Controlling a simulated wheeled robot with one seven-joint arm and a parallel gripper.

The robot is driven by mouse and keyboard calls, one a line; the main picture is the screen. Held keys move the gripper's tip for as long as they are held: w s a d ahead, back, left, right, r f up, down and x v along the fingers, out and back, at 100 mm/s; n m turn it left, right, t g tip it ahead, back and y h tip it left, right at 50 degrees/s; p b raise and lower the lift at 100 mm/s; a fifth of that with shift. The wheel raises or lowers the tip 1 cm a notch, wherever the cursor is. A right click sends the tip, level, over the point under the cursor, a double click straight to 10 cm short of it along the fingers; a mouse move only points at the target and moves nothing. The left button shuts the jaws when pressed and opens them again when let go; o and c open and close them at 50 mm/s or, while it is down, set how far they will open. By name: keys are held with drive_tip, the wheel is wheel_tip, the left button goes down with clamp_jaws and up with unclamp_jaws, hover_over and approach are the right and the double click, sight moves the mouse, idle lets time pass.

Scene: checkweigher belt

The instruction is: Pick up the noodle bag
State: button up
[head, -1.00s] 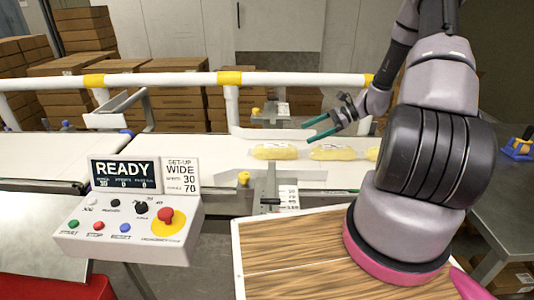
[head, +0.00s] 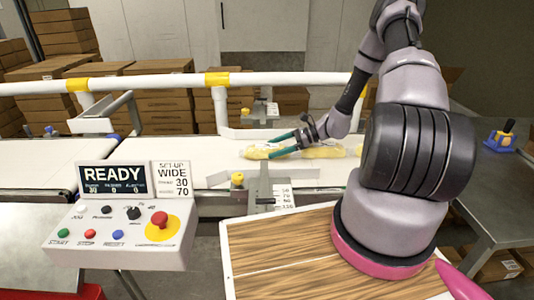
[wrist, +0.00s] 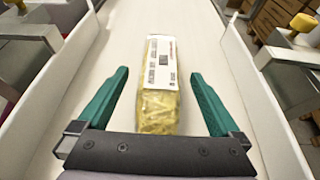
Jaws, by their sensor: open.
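The noodle bag (wrist: 160,85) is a clear bag of yellow noodles with a white printed label. It lies on the white belt in the wrist view, between and ahead of the two green fingers of my gripper (wrist: 160,100). The fingers are open with a gap on each side of the bag. In the head view the bag (head: 257,152) lies on the belt at the fingertips of my gripper (head: 283,142), which partly cover it. A second yellow bag (head: 322,151) lies to its right, below my wrist, with part of another beyond it.
White guide walls (wrist: 258,75) run along both sides of the belt. A yellow-knobbed post (head: 237,180) stands at the near side. A control box (head: 120,232) with a READY screen (head: 113,176) is at front left. A white rail (head: 150,83) crosses behind the belt.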

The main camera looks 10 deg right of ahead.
drive_tip(key=shift+x, duration=0.9)
clamp_jaws()
